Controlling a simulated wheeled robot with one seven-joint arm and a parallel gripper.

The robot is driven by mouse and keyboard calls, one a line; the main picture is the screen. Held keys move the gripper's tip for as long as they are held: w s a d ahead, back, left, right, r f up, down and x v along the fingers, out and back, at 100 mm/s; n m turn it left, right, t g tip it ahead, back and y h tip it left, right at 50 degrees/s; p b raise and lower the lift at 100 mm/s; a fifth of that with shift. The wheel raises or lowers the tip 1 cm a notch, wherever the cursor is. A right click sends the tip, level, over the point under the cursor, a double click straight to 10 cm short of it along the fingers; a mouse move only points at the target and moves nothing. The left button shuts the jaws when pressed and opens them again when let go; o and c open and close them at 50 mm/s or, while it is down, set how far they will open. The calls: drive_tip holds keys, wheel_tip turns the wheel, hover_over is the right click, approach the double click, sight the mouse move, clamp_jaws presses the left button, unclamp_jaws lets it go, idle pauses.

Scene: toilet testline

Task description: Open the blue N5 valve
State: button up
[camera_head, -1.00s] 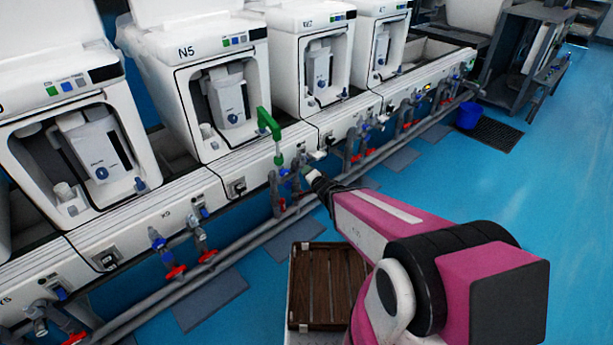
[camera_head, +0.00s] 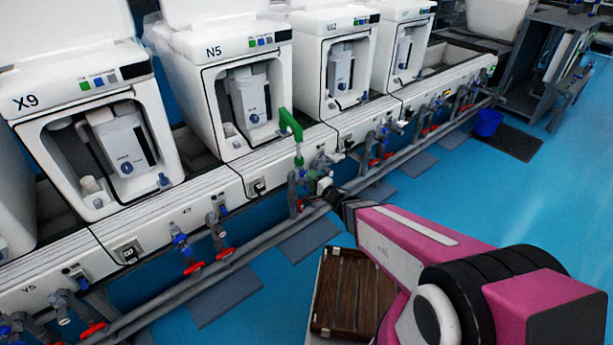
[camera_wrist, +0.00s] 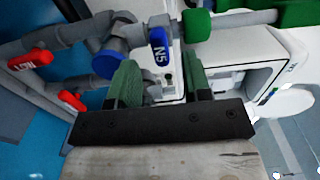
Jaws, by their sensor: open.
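The blue N5 valve handle (camera_wrist: 160,50) is a small blue lever with white "N5" lettering, on grey pipework in the wrist view. My gripper (camera_wrist: 162,72) is open, with a green finger on each side of the handle in the picture. The handle lies just beyond and between the fingertips; I cannot tell whether either finger touches it. In the head view my gripper (camera_head: 325,186) is at the pipes below the unit marked N5 (camera_head: 225,85), and the small handle is not clear there.
A green pipe (camera_head: 291,130) rises beside the valve; its green fitting also shows in the wrist view (camera_wrist: 197,25). Red handles (camera_wrist: 72,100) and a blue round cap (camera_wrist: 107,65) are close on the left. A brown slatted crate (camera_head: 352,290) stands on the floor below my arm.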

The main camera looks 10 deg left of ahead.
drive_tip(key=shift+x, duration=1.8)
clamp_jaws()
